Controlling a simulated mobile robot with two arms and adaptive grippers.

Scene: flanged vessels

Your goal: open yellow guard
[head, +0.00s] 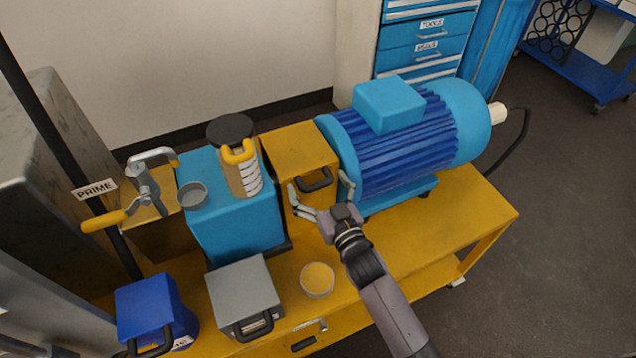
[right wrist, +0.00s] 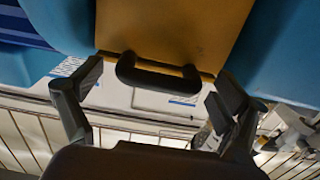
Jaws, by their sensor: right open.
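The yellow guard (head: 298,150) is a box-shaped cover between the blue pump block and the blue motor, with a black handle (head: 316,181) on its front. It looks closed. My right gripper (head: 320,187) is open, with one finger on each side of the handle. In the right wrist view, the guard (right wrist: 180,30) fills the upper middle. Its handle (right wrist: 157,78) lies between the open fingers (right wrist: 158,88), with a gap on both sides. No contact shows. My left gripper is not in view.
The blue motor (head: 400,145) stands close right of the guard, the blue pump block (head: 235,215) close left. A grey box (head: 243,293) and a dark blue box (head: 148,305), both with black handles, are at the front left. A yellow round cap (head: 317,279) is in front.

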